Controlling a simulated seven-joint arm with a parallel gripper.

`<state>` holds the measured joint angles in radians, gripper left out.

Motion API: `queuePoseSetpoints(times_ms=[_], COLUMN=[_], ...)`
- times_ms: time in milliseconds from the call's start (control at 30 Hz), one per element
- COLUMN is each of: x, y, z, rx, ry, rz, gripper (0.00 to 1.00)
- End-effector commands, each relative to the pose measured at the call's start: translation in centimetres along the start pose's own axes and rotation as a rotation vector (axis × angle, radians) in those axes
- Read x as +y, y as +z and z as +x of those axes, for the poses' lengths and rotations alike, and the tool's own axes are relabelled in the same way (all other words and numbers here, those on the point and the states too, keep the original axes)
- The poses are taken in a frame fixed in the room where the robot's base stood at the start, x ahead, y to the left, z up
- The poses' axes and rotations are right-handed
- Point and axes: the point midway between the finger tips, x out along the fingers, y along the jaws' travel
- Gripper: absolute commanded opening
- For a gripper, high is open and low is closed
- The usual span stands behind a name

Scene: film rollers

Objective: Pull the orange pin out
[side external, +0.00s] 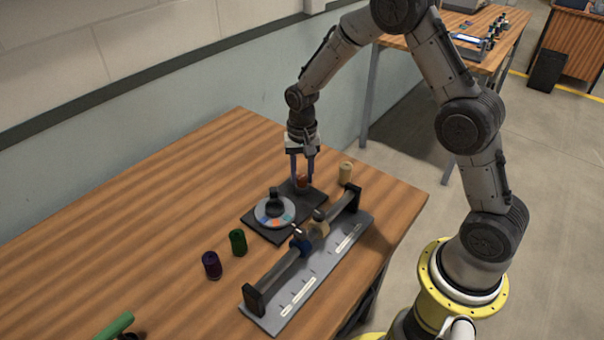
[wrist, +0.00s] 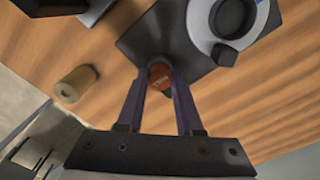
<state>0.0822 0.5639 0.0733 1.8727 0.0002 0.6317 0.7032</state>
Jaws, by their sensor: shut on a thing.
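The orange pin (side external: 302,181) stands at the far end of a dark base plate (side external: 262,228). The wrist view shows the orange pin (wrist: 160,75) between the two fingers near the plate's corner. My gripper (side external: 302,182) points down and is shut on the pin; its fingertips also show in the wrist view (wrist: 160,70). The fingers partly hide the pin, and I cannot tell whether its lower end is still seated in the plate. A grey dial (side external: 262,211) with coloured segments and a black knob (side external: 275,198) sits on the same plate.
A tan roller (side external: 346,172) stands just right of the gripper. A grey rail fixture (side external: 318,290) with a raised bar lies in front. Green (side external: 238,242) and purple (side external: 212,265) rollers stand at left. The table's left back is clear.

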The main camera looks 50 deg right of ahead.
Motion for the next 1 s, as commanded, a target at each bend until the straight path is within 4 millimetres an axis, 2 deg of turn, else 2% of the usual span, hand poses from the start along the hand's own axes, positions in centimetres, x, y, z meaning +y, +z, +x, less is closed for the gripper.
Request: queuePoseSetpoints(times_ms=[267, 500, 733, 767, 900, 1000], x=[0.0, 0.0, 0.0, 0.0, 0.0, 0.0], y=[-0.1, -0.1, -0.1, -0.1, 0.0, 0.0], z=[-0.1, -1.7, -1.7, -1.7, -1.7, -1.7], rx=[0.001, 0.002, 0.001, 0.001, 0.001, 0.001], ry=[0.0, -0.001, 0.0, 0.0, 0.0, 0.0], rz=[0.0, 0.0, 0.0, 0.0, 0.0, 0.0], gripper=[0.0, 0.0, 0.0, 0.39, 0.64, 0.66])
